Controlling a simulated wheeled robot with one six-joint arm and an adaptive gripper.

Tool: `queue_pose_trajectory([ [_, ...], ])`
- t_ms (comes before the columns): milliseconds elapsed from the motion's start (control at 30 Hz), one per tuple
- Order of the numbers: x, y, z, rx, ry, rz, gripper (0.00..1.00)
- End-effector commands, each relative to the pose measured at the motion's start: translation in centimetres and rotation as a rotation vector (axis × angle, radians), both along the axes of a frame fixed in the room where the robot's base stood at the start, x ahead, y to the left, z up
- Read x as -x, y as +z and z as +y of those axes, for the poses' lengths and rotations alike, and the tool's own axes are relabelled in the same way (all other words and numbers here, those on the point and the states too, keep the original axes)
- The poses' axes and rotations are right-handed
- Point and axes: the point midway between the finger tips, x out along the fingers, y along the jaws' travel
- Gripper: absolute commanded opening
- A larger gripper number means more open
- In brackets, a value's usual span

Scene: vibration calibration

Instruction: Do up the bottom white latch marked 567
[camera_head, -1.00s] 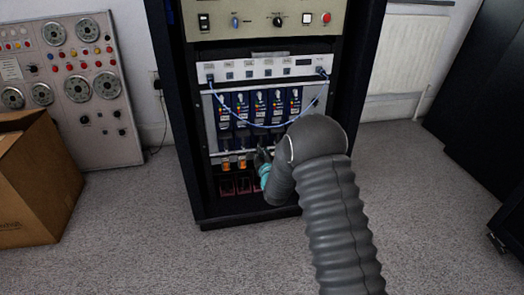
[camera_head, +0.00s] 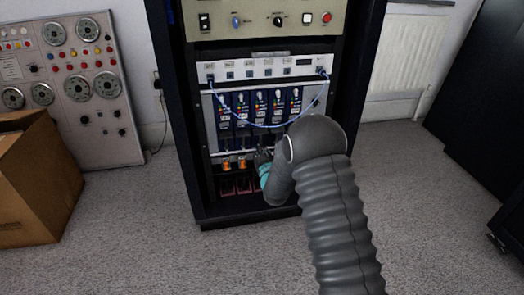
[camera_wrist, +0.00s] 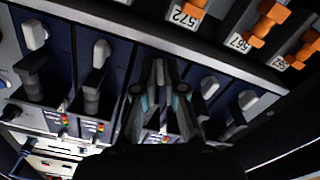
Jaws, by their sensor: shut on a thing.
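My gripper (camera_wrist: 160,80) is shut among the row of white latches in the wrist view, at the middle module. Its dark fingers hide what is between them, which appears to be a white latch. Other white latches show on both sides, two on the left (camera_wrist: 102,54) and two on the right (camera_wrist: 210,86). The label 567 (camera_wrist: 238,42) sits on the strip above, beside an orange latch; I cannot tell which white latch it belongs to. In the head view, my gripper (camera_head: 263,158) is at the lower edge of the blue modules (camera_head: 258,105), partly hidden by my arm.
Orange latches (camera_wrist: 268,22) stick out close to the gripper, beside labels 572 (camera_wrist: 185,13) and 562 (camera_wrist: 298,58). A blue cable (camera_head: 258,126) hangs across the modules. A cardboard box (camera_head: 35,180) stands on the left; the carpet before the rack is clear.

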Motion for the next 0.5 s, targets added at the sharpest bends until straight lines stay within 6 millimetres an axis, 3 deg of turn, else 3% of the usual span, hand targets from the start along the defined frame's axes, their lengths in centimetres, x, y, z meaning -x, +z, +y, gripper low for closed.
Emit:
queue_pose_trajectory([
  [500,0.04,-0.06,0.14,-0.333,0.000,0.096,0.00],
])
